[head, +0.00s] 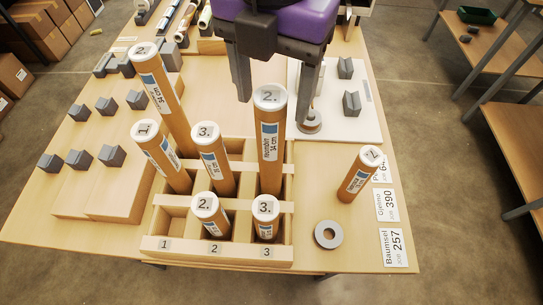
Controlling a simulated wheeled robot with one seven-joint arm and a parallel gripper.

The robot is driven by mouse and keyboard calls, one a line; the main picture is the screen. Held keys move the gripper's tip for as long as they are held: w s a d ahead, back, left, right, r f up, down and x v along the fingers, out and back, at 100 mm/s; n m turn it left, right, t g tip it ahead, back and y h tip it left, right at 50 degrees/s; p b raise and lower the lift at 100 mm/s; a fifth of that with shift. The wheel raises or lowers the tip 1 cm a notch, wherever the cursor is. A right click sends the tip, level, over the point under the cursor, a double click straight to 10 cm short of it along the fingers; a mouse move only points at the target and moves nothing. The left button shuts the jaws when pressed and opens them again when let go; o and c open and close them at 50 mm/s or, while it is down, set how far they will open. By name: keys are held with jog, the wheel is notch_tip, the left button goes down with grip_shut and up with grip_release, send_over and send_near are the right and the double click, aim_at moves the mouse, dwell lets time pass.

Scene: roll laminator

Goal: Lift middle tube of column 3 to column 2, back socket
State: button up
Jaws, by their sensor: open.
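A wooden rack (216,250) has columns marked 1, 2 and 3 along its front. In column 3, a tall brown tube with a white cap marked 2 (270,143) stands upright in the middle socket, and a short tube marked 3 (266,218) is in front. In column 2, a tube marked 3 (213,162) is in the middle and a short tube marked 2 (208,217) is in front. The back socket of column 2 (237,153) looks empty. My gripper (273,108) is open, fingers pointing down; the tall tube's cap shows between them. Contact cannot be told.
Column 1 holds a tall tube (163,98) and another tube (163,157); its front socket looks empty. Right of the rack, a loose tube (358,176) and a grey ring (328,234) are on the table. Several grey blocks (80,160) are at left. A white board (345,125) lies behind right.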

aim_at(270, 122)
jog(key=f, duration=0.1)
jog(key=f+p, duration=0.1)
jog(key=f, duration=0.3)
jog(key=shift+s+a+p, duration=0.1)
jog(key=shift+s+p, duration=0.2)
jog(key=shift+p, duration=0.05)
jog(key=shift+r, duration=0.1)
jog(key=shift+c, duration=0.5)
grip_shut()
